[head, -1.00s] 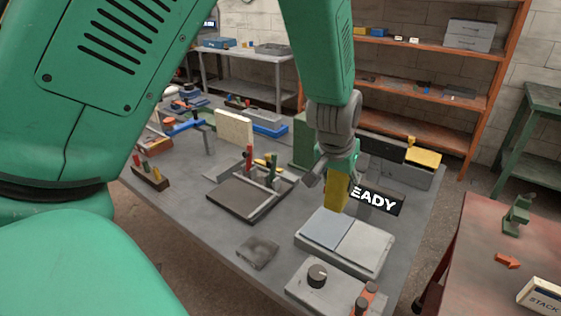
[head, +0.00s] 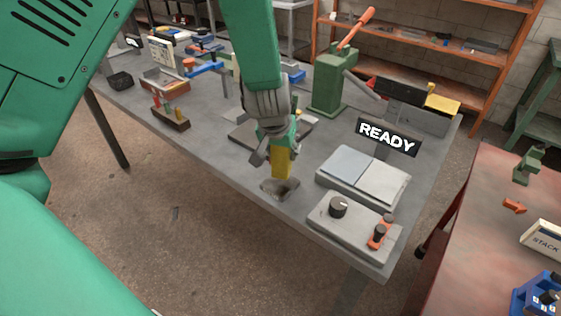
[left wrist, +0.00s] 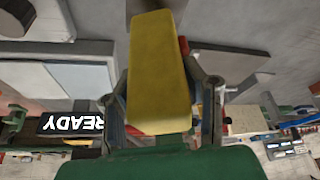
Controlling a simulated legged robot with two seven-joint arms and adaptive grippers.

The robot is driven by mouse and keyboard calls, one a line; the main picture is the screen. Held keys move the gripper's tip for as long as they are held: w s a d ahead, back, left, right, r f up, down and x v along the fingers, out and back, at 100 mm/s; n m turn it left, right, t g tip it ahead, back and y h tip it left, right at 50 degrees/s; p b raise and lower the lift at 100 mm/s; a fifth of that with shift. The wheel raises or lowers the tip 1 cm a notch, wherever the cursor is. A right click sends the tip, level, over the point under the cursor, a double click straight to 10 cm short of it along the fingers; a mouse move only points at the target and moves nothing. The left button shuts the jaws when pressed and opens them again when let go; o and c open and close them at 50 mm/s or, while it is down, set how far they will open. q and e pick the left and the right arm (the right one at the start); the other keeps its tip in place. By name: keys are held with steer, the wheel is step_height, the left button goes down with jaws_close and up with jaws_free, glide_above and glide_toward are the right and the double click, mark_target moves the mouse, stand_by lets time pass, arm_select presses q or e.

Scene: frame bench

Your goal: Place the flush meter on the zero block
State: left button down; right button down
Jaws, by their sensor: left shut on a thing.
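The yellow flush meter (head: 281,164) is held upright between the fingers of my left gripper (head: 271,150), which is shut on it. It fills the middle of the left wrist view (left wrist: 158,75). A low dark grey block, which I take for the zero block (head: 287,191), lies near the bench's front edge. The meter's lower end is over this block in the head view and hides part of its top. I cannot tell whether they touch. My right gripper is not in view.
A two-tone plate (head: 372,178) and a knob panel (head: 345,228) lie right of the block. A READY sign (head: 388,137) stands behind them. A dark tray fixture (head: 240,136) and a green lever press (head: 328,85) stand behind. The bench's front edge is close.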

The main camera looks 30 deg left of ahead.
mark_target(281, 161)
arm_select(q)
steer(key=f, duration=0.3)
steer(key=shift+s+a+f, duration=0.1)
steer(key=shift+a+f, duration=0.15)
steer(key=shift+a, duration=0.1)
steer(key=shift+a+f, duration=0.1)
steer(key=c, duration=1)
jaws_free()
steer(key=shift+c, duration=0.2)
steer(key=shift+o, duration=0.4)
steer(key=shift+d, duration=0.4)
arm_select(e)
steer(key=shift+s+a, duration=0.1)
arm_select(q)
steer(key=shift+r, duration=0.2)
